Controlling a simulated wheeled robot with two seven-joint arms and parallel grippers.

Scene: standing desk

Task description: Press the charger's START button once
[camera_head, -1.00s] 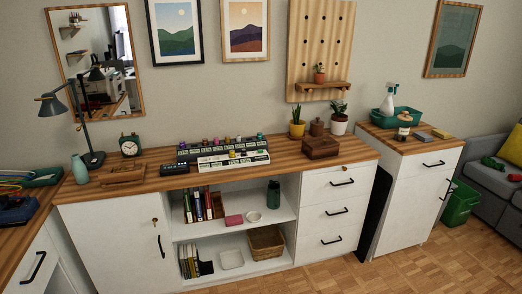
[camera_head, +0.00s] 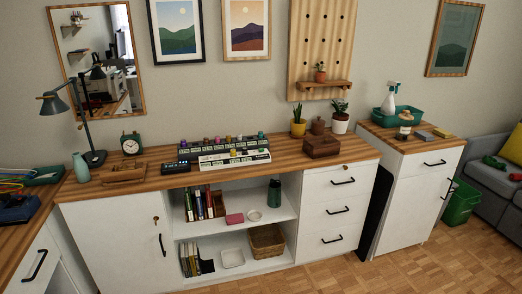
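A small dark box (camera_head: 176,167) with faint bluish marks on its front sits on the wooden counter, left of the labelled racks. It looks like the charger, but it is too small in view to be sure. I cannot make out a START button on it. A long rack (camera_head: 233,160) with white labels and several small coloured items stands to its right. Neither of my grippers is in view.
A wooden tray (camera_head: 123,173), a green clock (camera_head: 131,144) and a desk lamp (camera_head: 91,158) stand left of the dark box. A wooden box (camera_head: 322,147) and potted plants are to the right. Bare counter runs along the front edge.

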